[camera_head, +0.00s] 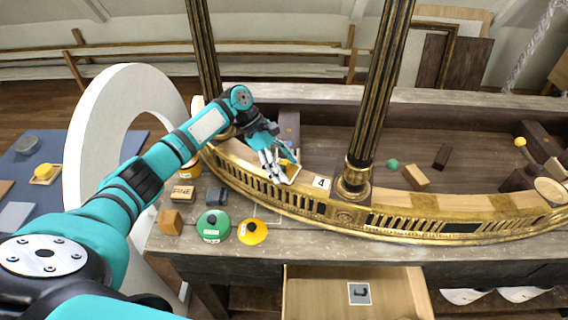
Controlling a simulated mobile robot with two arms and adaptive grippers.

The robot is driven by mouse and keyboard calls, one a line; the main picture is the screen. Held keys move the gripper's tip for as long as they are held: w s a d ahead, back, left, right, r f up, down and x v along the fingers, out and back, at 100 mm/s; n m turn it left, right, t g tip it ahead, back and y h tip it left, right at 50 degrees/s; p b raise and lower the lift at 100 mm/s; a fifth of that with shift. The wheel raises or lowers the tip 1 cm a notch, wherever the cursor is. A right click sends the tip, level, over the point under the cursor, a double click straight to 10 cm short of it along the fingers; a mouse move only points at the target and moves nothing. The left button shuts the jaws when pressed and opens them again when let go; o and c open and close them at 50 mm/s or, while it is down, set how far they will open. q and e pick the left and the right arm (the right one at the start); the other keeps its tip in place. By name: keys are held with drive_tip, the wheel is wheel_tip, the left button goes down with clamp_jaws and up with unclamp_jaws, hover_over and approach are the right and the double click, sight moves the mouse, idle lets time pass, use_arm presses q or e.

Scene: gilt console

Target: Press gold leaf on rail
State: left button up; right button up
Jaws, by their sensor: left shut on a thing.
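The curved gilt rail (400,222) runs along the front of the console, with bare wood-coloured stretches on its top. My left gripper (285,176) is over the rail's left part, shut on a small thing. A bit of yellow and a pale edge show at its fingertips; this may be the gold leaf or a pad, and I cannot tell which. The fingers hide most of it. The tips look close to the rail's top, but contact is unclear. My right gripper is not in view.
Dark gilt columns (378,90) rise on both sides of the left gripper. An open drawer (400,290) juts out below. A white ring (95,130) stands left.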

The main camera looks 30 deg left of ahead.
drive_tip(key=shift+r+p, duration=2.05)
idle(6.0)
